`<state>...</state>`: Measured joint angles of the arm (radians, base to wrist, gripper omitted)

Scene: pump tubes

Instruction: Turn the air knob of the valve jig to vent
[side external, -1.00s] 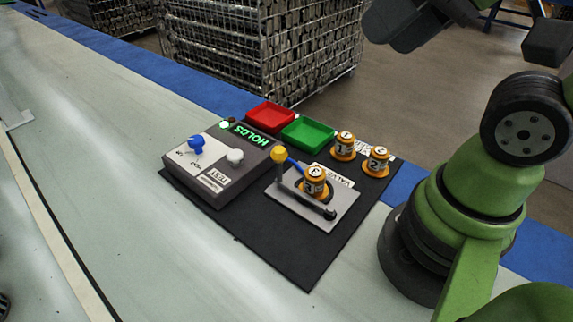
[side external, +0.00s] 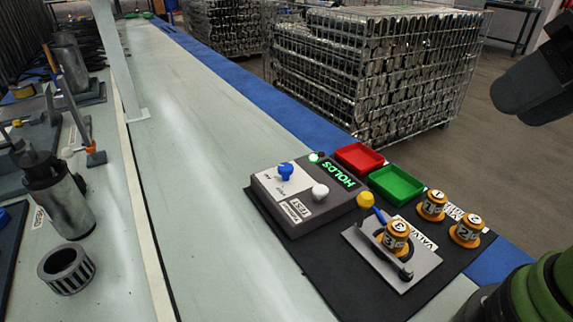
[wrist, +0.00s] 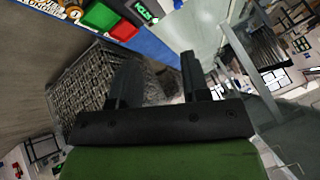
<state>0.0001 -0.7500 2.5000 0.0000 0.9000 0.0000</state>
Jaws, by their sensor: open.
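The dark valve jig box (side external: 308,222) stands on a black mat in the side external view. A blue knob (side external: 286,172) sits on its pale top plate beside small markings, and which marking it points to is too small to tell. A white knob (side external: 320,191) stands near the TEST label. The box's display (side external: 338,174) glows green with HOLDS, and a green lamp (side external: 314,157) is lit. My gripper (wrist: 158,72) is open and empty in the wrist view, its two dark fingers apart. It is well away from the box and touches nothing.
A red tray (side external: 359,158) and a green tray (side external: 396,185) stand behind the box. Valves 1 (side external: 432,205) and 2 (side external: 467,230) stand right.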

